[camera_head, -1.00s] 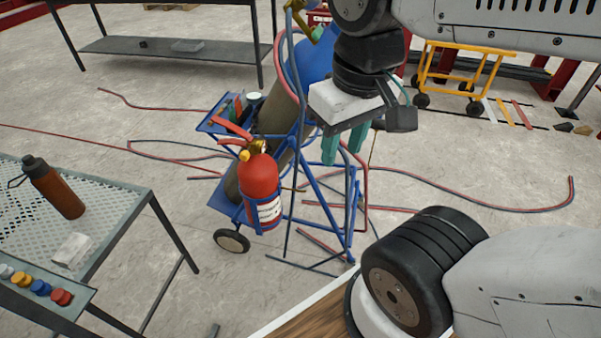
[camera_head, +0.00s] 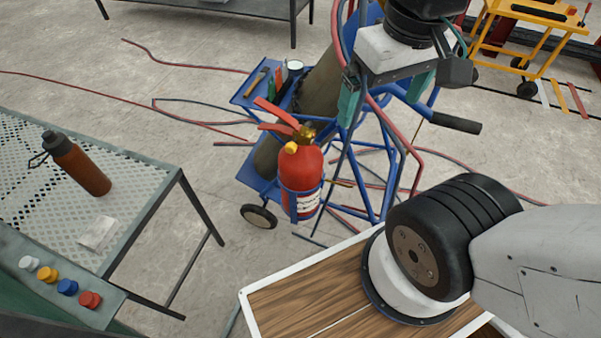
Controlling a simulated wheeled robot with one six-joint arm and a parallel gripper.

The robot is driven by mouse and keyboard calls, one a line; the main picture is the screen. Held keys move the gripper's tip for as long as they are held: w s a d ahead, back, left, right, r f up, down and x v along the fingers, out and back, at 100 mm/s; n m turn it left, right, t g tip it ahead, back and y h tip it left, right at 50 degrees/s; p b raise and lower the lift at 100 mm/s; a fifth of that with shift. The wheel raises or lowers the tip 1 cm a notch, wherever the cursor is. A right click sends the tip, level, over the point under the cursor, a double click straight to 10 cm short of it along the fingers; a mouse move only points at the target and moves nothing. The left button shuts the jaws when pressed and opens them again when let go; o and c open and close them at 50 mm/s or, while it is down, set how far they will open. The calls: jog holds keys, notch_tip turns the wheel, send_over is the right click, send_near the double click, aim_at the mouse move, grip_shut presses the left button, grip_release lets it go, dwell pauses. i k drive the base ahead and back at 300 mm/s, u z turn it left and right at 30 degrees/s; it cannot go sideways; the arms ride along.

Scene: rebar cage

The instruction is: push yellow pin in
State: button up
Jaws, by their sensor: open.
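A yellow round pin (camera_head: 47,274) sits in a row with a white, a blue and a red one on a grey panel at the table's near edge, lower left. I cannot tell how far the row's yellow pin stands out. My gripper (camera_head: 384,97), with teal fingers, is at the upper right, well away from the row and in front of the blue cart. Its fingers are apart with nothing seen held between them.
A mesh-topped table (camera_head: 150,165) holds a brown bottle (camera_head: 77,163) and a small pale block (camera_head: 98,233). A blue cart (camera_head: 262,188) carries the extinguisher and a gas cylinder. Red and dark hoses lie on the floor. A yellow trolley (camera_head: 540,25) stands at upper right.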

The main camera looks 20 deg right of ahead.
aim_at(291, 148)
jog(key=k, duration=1.3)
jog(key=z, duration=0.8)
jog(key=i, duration=1.45)
jog(key=u, duration=0.8)
